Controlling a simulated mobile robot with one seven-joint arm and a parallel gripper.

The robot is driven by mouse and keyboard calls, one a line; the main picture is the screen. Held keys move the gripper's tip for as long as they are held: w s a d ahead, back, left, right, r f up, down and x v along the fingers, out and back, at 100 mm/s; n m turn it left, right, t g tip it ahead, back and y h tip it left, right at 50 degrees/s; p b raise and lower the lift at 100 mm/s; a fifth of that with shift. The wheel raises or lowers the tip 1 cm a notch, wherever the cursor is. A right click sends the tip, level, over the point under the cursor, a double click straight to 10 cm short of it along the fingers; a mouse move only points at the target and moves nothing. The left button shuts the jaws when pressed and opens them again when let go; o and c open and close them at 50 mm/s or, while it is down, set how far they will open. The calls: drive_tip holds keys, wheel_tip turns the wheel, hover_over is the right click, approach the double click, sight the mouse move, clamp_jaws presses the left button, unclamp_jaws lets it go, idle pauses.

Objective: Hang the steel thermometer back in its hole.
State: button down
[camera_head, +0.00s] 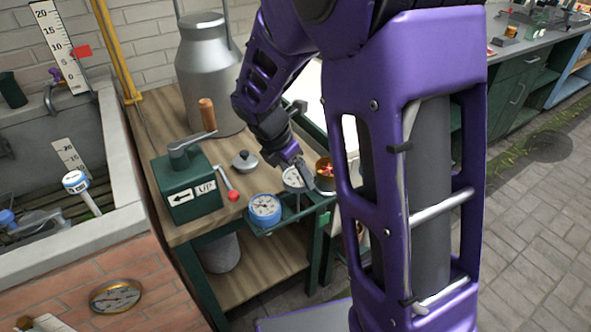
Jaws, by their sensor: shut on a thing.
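The steel thermometer (291,181), a pale round dial with a grey rim, is at my gripper, partly covered by the fingers. My gripper (302,174) reaches down from the purple arm and is shut on it. The dial is over or beside the green rack (290,223) at the bench's front edge; I cannot tell whether its stem is in a hole. A blue-rimmed thermometer (264,207) sits at the rack's left part. A brass-rimmed round thing (324,167) with red inside is just right of my gripper. The stem and the hole are hidden.
A green box (187,188) with a crank and "UP" label stands on the wooden bench, left of a lidded steel pot top (245,161). A large milk churn (207,75) stands behind. A red-knobbed lever (230,190) is near the rack. My arm hides the right side.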

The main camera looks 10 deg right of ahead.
drive_tip(key=shift+f, duration=2.8)
unclamp_jaws()
drive_tip(key=shift+p+v, duration=3.85)
drive_tip(key=shift+v, duration=0.65)
drive_tip(key=shift+w, duration=0.1)
